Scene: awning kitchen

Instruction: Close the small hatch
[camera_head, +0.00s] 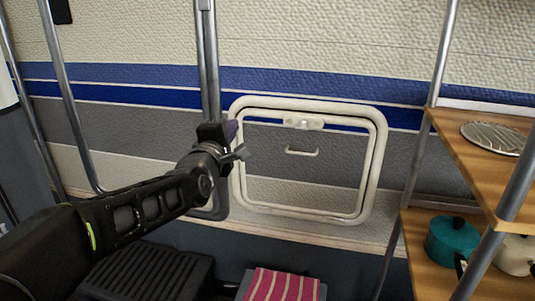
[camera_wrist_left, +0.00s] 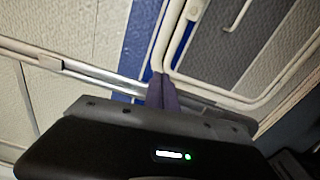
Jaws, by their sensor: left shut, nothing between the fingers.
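The small hatch (camera_head: 310,188) is set in the caravan wall in the head view, with a rounded cream frame (camera_head: 376,165), a small handle (camera_head: 302,152) and a latch (camera_head: 303,123) at the top. Its panel seems to sit in or very near its frame; I cannot tell whether it is fully flush. My left gripper (camera_head: 236,143) is at the frame's left edge, shut and empty. In the left wrist view the purple fingertips (camera_wrist_left: 163,91) are together beside the hatch's frame corner; I cannot tell whether they touch it. My right gripper is not in view.
A metal pole (camera_head: 209,60) stands close to my left gripper. A wooden shelf rack (camera_head: 470,150) on the right holds a metal plate (camera_head: 495,138) and a teal pot (camera_head: 453,240). A striped pink cloth (camera_head: 284,285) and a dark ridged box (camera_head: 150,270) are below.

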